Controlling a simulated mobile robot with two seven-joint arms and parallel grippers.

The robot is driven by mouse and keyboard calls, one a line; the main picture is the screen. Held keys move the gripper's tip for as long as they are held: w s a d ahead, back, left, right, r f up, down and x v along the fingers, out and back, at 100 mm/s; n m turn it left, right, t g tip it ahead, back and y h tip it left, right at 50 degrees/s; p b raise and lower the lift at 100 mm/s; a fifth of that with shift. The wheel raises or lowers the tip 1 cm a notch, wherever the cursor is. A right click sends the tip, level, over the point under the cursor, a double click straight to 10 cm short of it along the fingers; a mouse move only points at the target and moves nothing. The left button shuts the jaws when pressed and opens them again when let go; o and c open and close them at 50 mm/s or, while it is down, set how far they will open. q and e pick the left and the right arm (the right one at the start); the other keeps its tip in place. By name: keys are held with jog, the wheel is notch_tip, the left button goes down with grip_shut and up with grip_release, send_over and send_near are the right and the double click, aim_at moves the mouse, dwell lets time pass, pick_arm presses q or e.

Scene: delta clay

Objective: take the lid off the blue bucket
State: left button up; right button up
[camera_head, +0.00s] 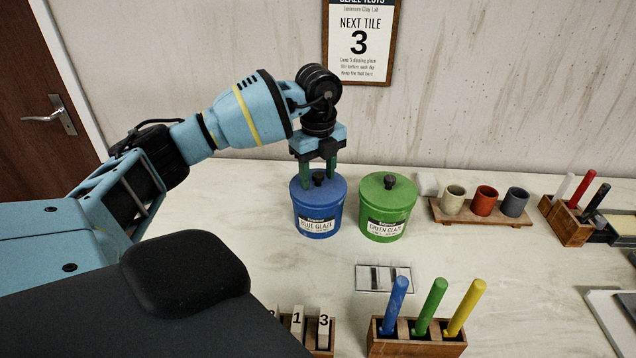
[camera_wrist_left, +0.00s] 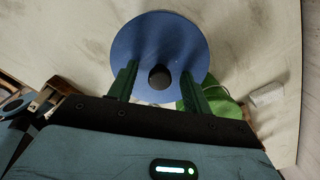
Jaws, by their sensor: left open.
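The blue bucket (camera_head: 318,222) stands upright on the pale table and carries a "BLUE GLAZE" label. Its blue lid (camera_head: 304,190) with a dark round knob (camera_head: 319,177) is on top. In the left wrist view the lid (camera_wrist_left: 160,35) shows as a blue disc, with the knob (camera_wrist_left: 159,77) near its lower part. My left gripper (camera_head: 319,179) points down over the lid. Its green fingers are open, one on each side of the knob, with a gap on both sides in the left wrist view (camera_wrist_left: 159,84). My right gripper is in neither view.
A green bucket (camera_head: 388,212) with a knobbed lid stands close to the right. Farther right is a wooden tray (camera_head: 481,216) with three cups. Wooden holders with coloured sticks (camera_head: 415,345) and number tiles (camera_head: 310,330) stand at the front.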

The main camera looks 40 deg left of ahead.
aim_at(317, 174)
pick_arm(q)
jog(key=shift+c, duration=0.6)
jog(key=c, duration=0.9)
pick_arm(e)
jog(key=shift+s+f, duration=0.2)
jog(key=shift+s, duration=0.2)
pick_arm(q)
jog(key=shift+r, duration=0.15)
jog(key=shift+c, duration=0.2)
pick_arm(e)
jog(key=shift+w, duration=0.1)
